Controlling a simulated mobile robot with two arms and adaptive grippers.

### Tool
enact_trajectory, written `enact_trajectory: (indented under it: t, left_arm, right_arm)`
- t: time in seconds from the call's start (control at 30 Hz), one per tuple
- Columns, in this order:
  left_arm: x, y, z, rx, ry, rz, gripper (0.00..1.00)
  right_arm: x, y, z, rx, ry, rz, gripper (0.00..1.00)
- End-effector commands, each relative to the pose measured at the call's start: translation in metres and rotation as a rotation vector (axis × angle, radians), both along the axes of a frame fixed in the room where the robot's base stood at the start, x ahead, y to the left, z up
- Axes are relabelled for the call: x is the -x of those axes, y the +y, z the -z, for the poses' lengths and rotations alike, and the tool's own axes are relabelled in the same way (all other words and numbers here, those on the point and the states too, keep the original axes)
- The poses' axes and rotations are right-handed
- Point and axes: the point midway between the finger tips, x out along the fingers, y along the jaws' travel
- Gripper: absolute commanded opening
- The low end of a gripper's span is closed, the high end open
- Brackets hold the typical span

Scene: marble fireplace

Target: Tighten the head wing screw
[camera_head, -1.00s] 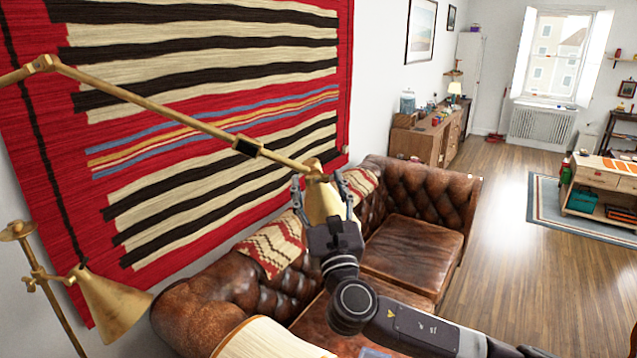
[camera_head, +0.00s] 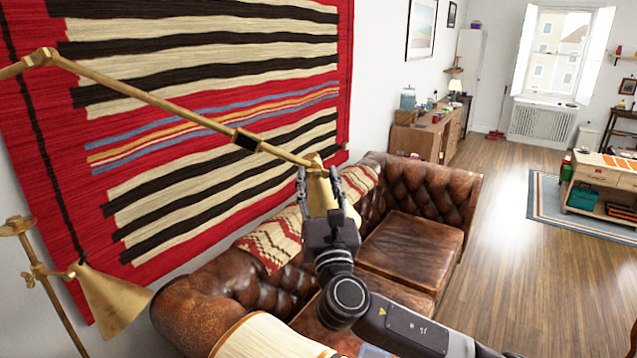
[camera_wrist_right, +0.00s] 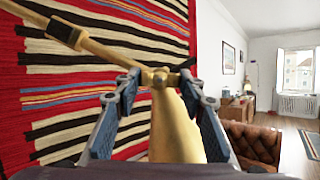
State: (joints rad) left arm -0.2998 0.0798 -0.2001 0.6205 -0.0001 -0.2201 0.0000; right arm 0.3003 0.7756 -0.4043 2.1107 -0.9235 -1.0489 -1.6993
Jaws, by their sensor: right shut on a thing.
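A brass lamp arm (camera_head: 160,97) slopes down to the right in front of the wall rug. At its end hangs a brass cone-shaped lamp head (camera_head: 320,196), with a small joint at its top. In the right wrist view the head wing screw (camera_wrist_right: 160,77) appears as a small brass piece at that joint, between the fingertips. My right gripper (camera_head: 319,176) reaches up from below, one finger on each side of the lamp head's narrow top, and is shut on the lamp head. The exact contact points are hard to see. My left gripper is not in view.
A second brass lamp head (camera_head: 110,300) on a stand is at the lower left. A brown leather sofa (camera_head: 410,250) lies below. The striped rug (camera_head: 220,60) hangs close behind the lamp. Open wooden floor (camera_head: 510,270) is to the right.

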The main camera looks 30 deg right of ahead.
Motion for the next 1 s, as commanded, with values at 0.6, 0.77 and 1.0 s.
enact_trajectory:
  t: [0.6,0.77,1.0]
  left_arm:
    - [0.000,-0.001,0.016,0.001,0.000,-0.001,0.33]
    - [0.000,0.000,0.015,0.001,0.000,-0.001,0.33]
    - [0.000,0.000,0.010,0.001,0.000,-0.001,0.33]
  right_arm:
    - [-0.001,0.004,-0.002,-0.525,-0.226,0.000,0.13]
    - [-0.002,0.004,-0.003,-0.663,-0.286,0.001,0.13]
    - [-0.002,0.005,-0.005,-0.872,-0.376,0.003,0.13]
